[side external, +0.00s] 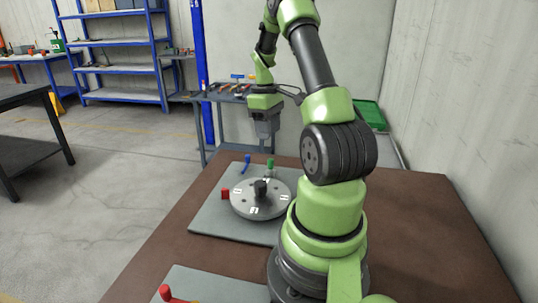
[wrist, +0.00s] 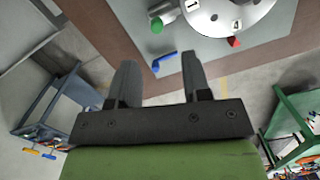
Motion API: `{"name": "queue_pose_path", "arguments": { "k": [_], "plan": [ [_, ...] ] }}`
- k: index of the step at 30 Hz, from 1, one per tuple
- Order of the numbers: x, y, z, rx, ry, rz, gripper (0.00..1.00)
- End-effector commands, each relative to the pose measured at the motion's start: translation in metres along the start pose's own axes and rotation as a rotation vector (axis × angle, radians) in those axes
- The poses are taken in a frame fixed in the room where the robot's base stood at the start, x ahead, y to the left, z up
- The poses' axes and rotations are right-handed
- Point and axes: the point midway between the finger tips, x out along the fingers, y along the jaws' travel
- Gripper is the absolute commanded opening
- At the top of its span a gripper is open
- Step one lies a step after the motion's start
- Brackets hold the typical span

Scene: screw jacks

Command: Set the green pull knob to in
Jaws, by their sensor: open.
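The green pull knob (side external: 270,164) stands at the far edge of a grey round dial (side external: 252,213) on a grey plate (side external: 208,214). In the wrist view the green knob (wrist: 157,25) shows its round end, just left of the dial (wrist: 222,20). How far it is pulled out, I cannot tell. My gripper (side external: 267,142) hangs above the far side of the plate, apart from the knob. In the wrist view my gripper (wrist: 158,60) is open with nothing clamped between its fingers; the green knob lies beyond the fingertips.
A blue lever (side external: 247,162) stands left of the green knob; it also shows in the wrist view (wrist: 165,61). A red knob (side external: 226,194) sits at the dial's left. Another plate (side external: 215,282) with a red part (side external: 166,294) is nearer. A tool bench (side external: 228,97) stands behind the table.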

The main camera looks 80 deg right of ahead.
Motion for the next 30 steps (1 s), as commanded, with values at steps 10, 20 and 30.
{"name": "queue_pose_path", "arguments": {
  "k": [10,20,30],
  "plan": [
    [0.022,0.002,0.008,0.02,0.086,0.021,0.44],
    [0.081,0.004,0.002,0.02,0.086,0.023,0.44],
    [0.097,0.005,0.0,0.02,0.089,0.027,0.44]
  ]
}}
